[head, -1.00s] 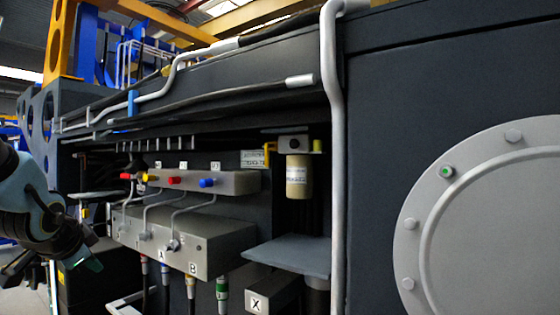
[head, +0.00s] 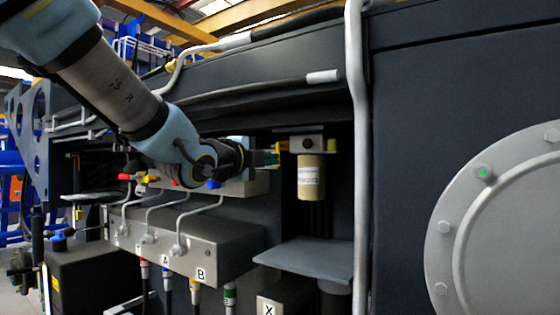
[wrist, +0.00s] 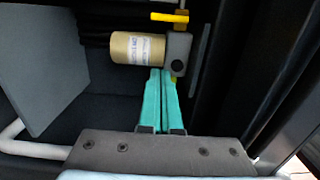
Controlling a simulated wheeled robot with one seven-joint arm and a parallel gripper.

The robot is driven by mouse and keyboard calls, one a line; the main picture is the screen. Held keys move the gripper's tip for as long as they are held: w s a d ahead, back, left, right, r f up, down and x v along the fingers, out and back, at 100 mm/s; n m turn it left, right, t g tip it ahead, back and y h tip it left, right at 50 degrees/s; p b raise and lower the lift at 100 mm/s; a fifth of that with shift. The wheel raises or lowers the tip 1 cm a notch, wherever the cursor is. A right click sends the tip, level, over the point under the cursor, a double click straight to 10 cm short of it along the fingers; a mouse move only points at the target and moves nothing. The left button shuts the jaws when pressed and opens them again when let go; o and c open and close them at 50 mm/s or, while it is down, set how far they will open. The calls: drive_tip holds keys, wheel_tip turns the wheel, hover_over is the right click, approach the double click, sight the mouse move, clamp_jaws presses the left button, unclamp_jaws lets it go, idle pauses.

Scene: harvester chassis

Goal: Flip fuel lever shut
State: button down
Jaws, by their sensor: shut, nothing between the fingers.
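The fuel lever (wrist: 168,17) is a yellow handle at the top of the wrist view, beside the grey filter head (wrist: 178,48). A small yellow piece (wrist: 173,79) shows beside the tips; contact cannot be told. In the head view my gripper (head: 268,158) points right, partly hidden by my wrist.
A valve block (head: 215,235) with grey pipes stands below my wrist. A grey shelf (head: 310,256) lies under the filter. A pale vertical pipe (head: 357,150) and a dark panel (head: 410,120) bound the recess at right. A dark beam (head: 280,90) runs above.

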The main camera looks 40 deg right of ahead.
drive_tip(key=shift+d, duration=0.1)
drive_tip(key=w+d+p, duration=0.7)
drive_tip(key=d, duration=0.2)
drive_tip(key=shift+w+f, duration=0.1)
drive_tip(key=shift+f, duration=0.05)
idle(0.4)
drive_tip(key=shift+m+b, duration=0.3)
drive_tip(key=shift+b, duration=0.35)
